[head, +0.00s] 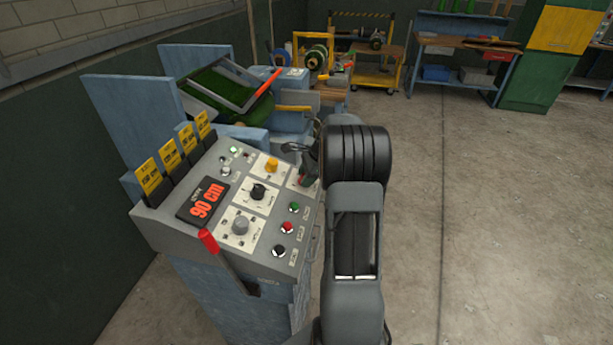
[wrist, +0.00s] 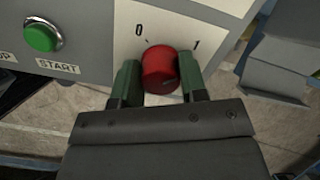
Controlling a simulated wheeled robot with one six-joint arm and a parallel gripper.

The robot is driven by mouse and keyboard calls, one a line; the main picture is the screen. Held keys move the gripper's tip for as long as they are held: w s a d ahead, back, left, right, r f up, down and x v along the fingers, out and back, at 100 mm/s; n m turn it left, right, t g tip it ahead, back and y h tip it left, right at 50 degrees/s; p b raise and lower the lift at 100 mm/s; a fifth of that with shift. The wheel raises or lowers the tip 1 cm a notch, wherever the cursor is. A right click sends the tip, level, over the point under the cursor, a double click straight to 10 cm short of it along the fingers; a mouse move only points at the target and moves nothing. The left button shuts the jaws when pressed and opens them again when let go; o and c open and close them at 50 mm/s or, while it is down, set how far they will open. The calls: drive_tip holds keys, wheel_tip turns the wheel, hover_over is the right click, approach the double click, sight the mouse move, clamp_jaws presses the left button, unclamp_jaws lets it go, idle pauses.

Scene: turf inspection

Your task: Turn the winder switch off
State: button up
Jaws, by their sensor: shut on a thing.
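The winder switch is a red round knob (wrist: 159,66) on a white plate (wrist: 178,35) in the wrist view. The plate is marked 0 at upper left and 1 at right. My gripper (wrist: 160,81) has its two green fingers on the knob's left and right sides, shut on it. Which mark the knob points to I cannot tell clearly. In the head view my gripper (head: 308,166) is at the right end of the sloping grey control panel (head: 158,219), and the knob is mostly hidden there.
A green START button (wrist: 40,38) is left of the switch in the wrist view. Open floor (head: 500,230) is at right.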

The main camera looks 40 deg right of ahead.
drive_tip(key=shift+c, duration=0.5)
drive_tip(key=n+b, duration=0.1)
drive_tip(key=n, duration=0.3)
drive_tip(key=n+b, duration=0.1)
drive_tip(key=n, duration=0.3)
drive_tip(key=shift+n, duration=0.3)
drive_tip(key=n+b, duration=0.1)
drive_tip(key=n, duration=0.3)
drive_tip(key=shift+s+n+g+b, duration=0.1)
drive_tip(key=shift+n+g+b, duration=0.2)
drive_tip(key=shift+g+b, duration=0.1)
drive_tip(key=shift+d+n+h+b, duration=0.1)
drive_tip(key=shift+n+h+b, duration=0.4)
drive_tip(key=shift+n, duration=1.8)
